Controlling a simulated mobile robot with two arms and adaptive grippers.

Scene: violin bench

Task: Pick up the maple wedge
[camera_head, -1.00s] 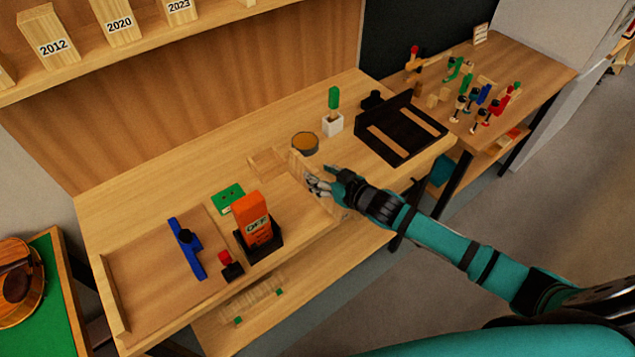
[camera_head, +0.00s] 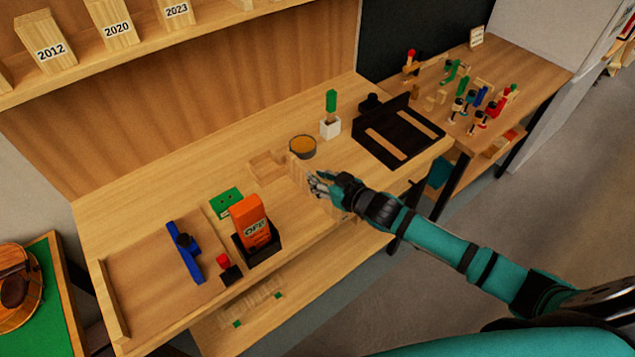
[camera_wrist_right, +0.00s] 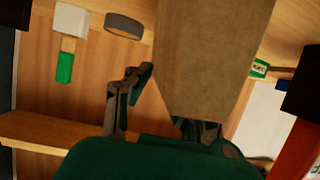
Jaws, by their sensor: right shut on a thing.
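In the right wrist view the wedge (camera_wrist_right: 208,58) is a large brown block between the fingers of my right gripper (camera_wrist_right: 165,105). I cannot tell for sure whether its underside touches the bench. My left gripper is not in view.
An orange box (camera_head: 250,222) in a black holder stands to the left. Several small clamps (camera_head: 477,103) stand on the right table.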

